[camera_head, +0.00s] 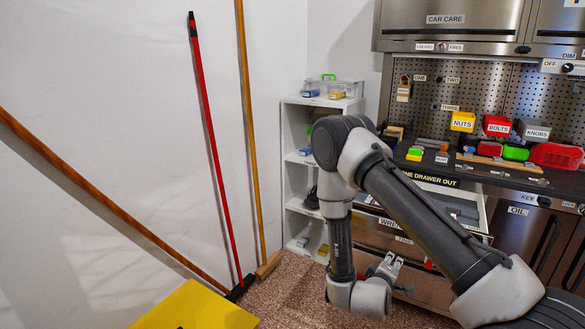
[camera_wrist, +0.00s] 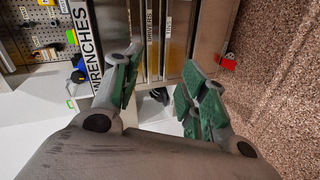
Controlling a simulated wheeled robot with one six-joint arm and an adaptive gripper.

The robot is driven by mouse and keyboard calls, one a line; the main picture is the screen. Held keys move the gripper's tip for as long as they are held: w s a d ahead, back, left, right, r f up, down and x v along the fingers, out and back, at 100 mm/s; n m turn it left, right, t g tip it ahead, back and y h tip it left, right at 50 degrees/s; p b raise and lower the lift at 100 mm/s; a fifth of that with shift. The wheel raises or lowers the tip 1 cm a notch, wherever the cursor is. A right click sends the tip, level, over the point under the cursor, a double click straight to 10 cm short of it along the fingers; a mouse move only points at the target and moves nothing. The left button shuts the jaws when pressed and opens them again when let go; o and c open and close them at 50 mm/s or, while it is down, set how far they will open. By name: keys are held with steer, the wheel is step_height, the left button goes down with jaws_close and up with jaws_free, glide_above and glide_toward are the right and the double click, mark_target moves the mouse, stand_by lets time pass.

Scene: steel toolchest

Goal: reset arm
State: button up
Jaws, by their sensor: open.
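My gripper (camera_head: 388,268) hangs low in front of the toolchest drawers in the head view, at the end of my bent arm. In the wrist view its two green-padded fingers (camera_wrist: 160,80) are spread wide apart with nothing between them. Beyond the fingers is the steel drawer front (camera_wrist: 172,40), with a WRENCHES label (camera_wrist: 90,50) at the left. A drawer (camera_head: 455,205) near the worktop stands pulled out, partly hidden behind my arm. I cannot tell whether the gripper touches anything.
A white shelf unit (camera_head: 292,150) stands left of the toolchest. A red broom handle (camera_head: 208,120) and wooden poles lean on the left wall, above a yellow panel (camera_head: 195,308). A red padlock (camera_wrist: 228,62) hangs near the drawers.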

steer(key=s+a+f+m+g+y, duration=0.4)
steer(key=s+a+f+g+y, duration=0.2)
steer(key=a+f+g, duration=0.15)
steer(key=s+a+r+m+g+y, duration=0.1)
steer(key=s+a+r+g+y, duration=0.1)
steer(key=s+a+r+g, duration=0.3)
steer(key=s+d+r+m+t, duration=0.1)
steer(key=s+d+r, duration=0.4)
steer(key=r, duration=0.8)
steer(key=s+d+r+m+t, duration=0.1)
steer(key=s+d+r, duration=0.4)
steer(key=r, duration=0.8)
steer(key=s+d+r+m+t, duration=0.1)
steer(key=s+d+r+t, duration=0.2)
steer(key=r, duration=1)
steer(key=s+d, duration=0.2)
steer(key=s, duration=0.1)
steer(key=shift+r, duration=0.15)
steer(key=shift+d, duration=0.15)
